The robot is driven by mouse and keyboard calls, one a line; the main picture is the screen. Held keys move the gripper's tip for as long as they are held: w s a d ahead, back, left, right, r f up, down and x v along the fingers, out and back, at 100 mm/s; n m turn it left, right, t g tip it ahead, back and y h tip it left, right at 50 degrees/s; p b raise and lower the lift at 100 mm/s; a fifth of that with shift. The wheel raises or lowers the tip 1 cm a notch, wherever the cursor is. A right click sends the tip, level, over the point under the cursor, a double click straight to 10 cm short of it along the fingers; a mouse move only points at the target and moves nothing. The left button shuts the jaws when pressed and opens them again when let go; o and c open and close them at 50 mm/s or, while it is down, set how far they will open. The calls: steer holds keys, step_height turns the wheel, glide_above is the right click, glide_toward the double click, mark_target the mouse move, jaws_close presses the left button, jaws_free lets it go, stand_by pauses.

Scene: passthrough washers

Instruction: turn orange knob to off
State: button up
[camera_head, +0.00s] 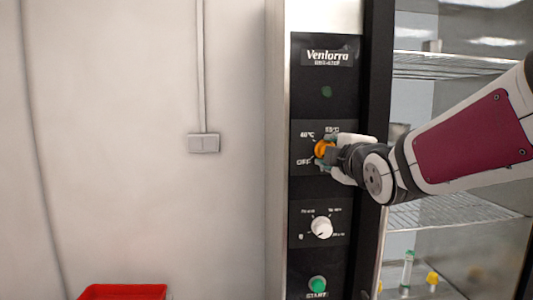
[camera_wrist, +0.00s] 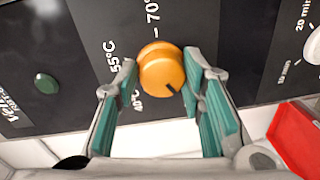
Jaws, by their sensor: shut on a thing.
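The orange knob (camera_head: 323,149) sits on the black control panel, with the labels 40°C, 55°C and OFF around it; OFF is at its lower left. My gripper (camera_head: 334,152) reaches it from the right. In the wrist view, my gripper (camera_wrist: 160,72) has one finger on each side of the orange knob (camera_wrist: 161,68) and is shut on it. The knob's dark mark points to the lower right there, away from the 40°C and 55°C labels on its left. The OFF label cannot be seen in the wrist view.
Below is a white knob (camera_head: 321,228) and a green start button (camera_head: 317,284). A green light (camera_head: 327,91) is above. Glass with wire shelves (camera_head: 440,213) stands to the right. A red bin (camera_head: 122,292) is at the lower left. A white wall is left of the panel.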

steer(key=shift+a+f, duration=0.1)
steer(key=shift+f, duration=0.1)
steer(key=o, duration=1.1)
steer(key=shift+w, duration=0.15)
steer(key=s, duration=1.2)
steer(key=shift+r, duration=0.45)
steer(key=shift+d+f, duration=0.1)
steer(key=shift+d, duration=0.1)
